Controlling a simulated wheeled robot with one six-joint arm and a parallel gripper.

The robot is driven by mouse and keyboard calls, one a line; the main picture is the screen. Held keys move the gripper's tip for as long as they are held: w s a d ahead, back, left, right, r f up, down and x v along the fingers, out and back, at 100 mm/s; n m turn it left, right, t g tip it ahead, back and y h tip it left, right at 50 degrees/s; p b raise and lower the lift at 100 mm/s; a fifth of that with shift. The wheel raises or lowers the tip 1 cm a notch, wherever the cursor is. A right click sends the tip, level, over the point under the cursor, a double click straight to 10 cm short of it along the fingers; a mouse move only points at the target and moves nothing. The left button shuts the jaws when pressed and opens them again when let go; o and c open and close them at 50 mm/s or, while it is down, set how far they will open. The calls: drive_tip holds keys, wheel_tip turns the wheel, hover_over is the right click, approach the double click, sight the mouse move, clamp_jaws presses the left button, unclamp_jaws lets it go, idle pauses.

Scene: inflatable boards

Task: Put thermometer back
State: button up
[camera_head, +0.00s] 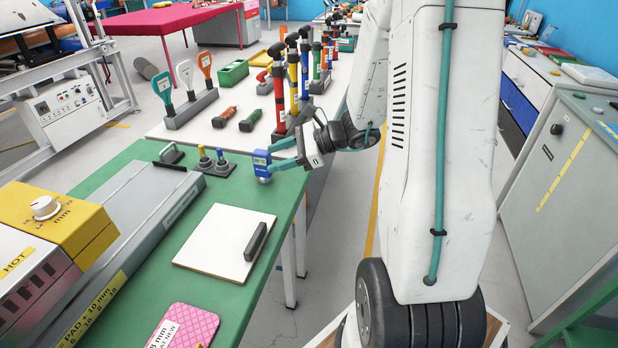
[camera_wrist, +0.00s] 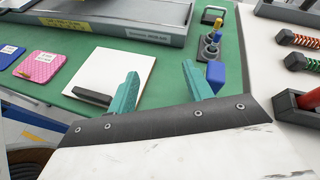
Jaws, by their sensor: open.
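The blue thermometer (camera_head: 262,165) has a small display and a metal lower end. It is upright near the right edge of the green table (camera_head: 135,160), at the fingertips of my gripper (camera_head: 273,157). In the wrist view my gripper (camera_wrist: 161,69) has its teal fingers wide apart with nothing visible between them. The thermometer's blue body (camera_wrist: 216,76) shows there just outside the right finger, partly hidden by it. I cannot tell whether they touch. A dark holder (camera_head: 219,170) with yellow-topped and blue-topped pieces stands left of the thermometer.
A white board (camera_head: 215,240) with a black bar (camera_head: 256,241) lies in front. Tool racks (camera_head: 190,108) stand on the white table behind. Floor is open to the right of the green table.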

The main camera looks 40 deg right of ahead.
drive_tip(key=s+a+r+n+g+h, duration=0.2)
drive_tip(key=s+a+r+n+g, duration=0.6)
drive_tip(key=s+a+n, duration=0.55)
drive_tip(key=s+d+r+n+h, duration=0.1)
drive_tip(key=s+r+n+h, duration=0.1)
drive_tip(key=s+n+h, duration=0.2)
drive_tip(key=s+d+r+n+h, duration=0.1)
drive_tip(key=s+r+n+h, duration=0.1)
drive_tip(key=s+n+h, duration=0.2)
drive_tip(key=s+n, duration=0.2)
drive_tip(key=s, duration=0.1)
drive_tip(key=shift+s+d+r+t, duration=0.25)
drive_tip(key=shift+s+d+t, duration=0.05)
drive_tip(key=shift+s, duration=0.05)
